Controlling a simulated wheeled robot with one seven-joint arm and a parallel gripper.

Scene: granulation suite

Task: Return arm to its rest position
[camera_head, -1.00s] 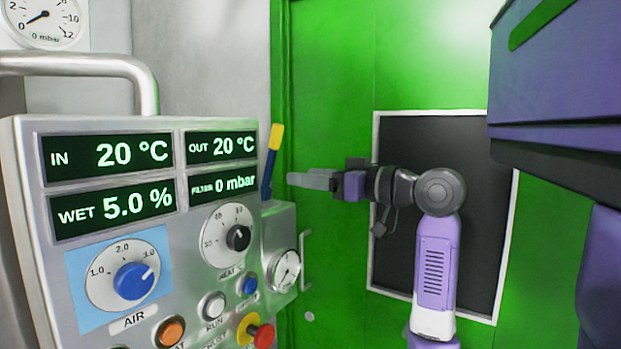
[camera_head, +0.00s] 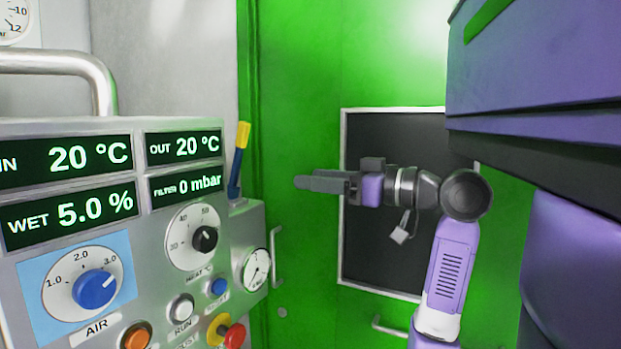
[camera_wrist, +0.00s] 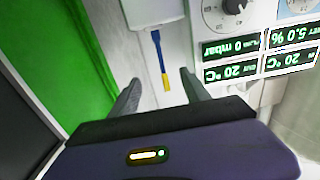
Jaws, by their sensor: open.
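My gripper (camera_head: 303,182) is held out level, pointing left, in front of the green door (camera_head: 300,80). It is apart from the control panel (camera_head: 130,225) on the left. In the wrist view my gripper (camera_wrist: 158,84) shows two dark fingers spread apart with nothing between them. Beyond the fingers, the lever with a yellow grip (camera_wrist: 163,68) hangs in the gap as seen, but I cannot tell how far off it is. In the head view the lever (camera_head: 238,160) stands upright beside the panel, left of my fingertips.
The panel carries a blue AIR knob (camera_head: 95,287), a black HEAT knob (camera_head: 204,238), buttons, a red stop button (camera_head: 234,335) and a round gauge (camera_head: 257,267). A metal rail (camera_head: 60,65) runs above it. A dark framed window (camera_head: 385,240) lies behind my arm.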

